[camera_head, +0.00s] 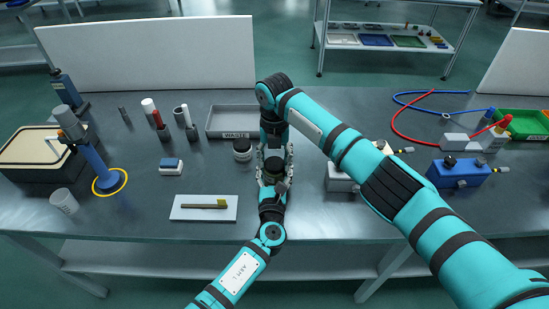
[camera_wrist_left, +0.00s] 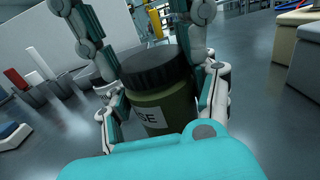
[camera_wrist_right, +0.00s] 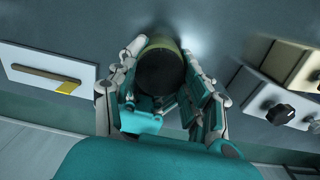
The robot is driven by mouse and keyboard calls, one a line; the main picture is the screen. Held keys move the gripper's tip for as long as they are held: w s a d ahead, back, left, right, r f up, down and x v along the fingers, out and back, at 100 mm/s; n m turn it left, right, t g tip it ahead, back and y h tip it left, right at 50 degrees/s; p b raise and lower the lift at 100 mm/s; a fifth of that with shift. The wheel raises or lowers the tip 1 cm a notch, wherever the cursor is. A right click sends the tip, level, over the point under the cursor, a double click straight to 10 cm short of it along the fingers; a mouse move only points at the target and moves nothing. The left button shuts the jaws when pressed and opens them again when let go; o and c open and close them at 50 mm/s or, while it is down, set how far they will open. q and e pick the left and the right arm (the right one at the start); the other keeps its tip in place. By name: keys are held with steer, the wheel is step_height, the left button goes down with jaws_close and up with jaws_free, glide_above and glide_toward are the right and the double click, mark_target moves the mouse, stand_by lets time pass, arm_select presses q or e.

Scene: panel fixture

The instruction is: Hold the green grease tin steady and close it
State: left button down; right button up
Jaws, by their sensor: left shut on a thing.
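The green grease tin (camera_wrist_left: 165,105) stands upright between the fingers of my left gripper (camera_wrist_left: 163,118), which is shut on its sides. Part of its white label shows. A black lid (camera_wrist_left: 155,66) sits on top of the tin; how tightly it is on I cannot tell. In the right wrist view the lid (camera_wrist_right: 160,73) lies between the fingers of my right gripper (camera_wrist_right: 160,92). That gripper points down from above and looks open, with its fingers to either side of the lid. In the head view the two grippers largely hide the tin.
A dark-lidded jar (camera_head: 242,150) stands just left of the grippers, before the grey waste tray (camera_head: 232,108). A white plate (camera_head: 190,214) with a yellow-tipped brush lies front left. A blue box (camera_head: 458,172) with a black knob is at right.

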steer(key=c, duration=0.4)
steer(key=o, duration=1.3)
steer(key=shift+r, duration=2.25)
steer(key=shift+c, duration=0.4)
step_height(320, 180, up, 4)
steer(key=shift+f, duration=0.2)
steer(key=shift+f, duration=0.15)
steer(key=shift+f, duration=3.9)
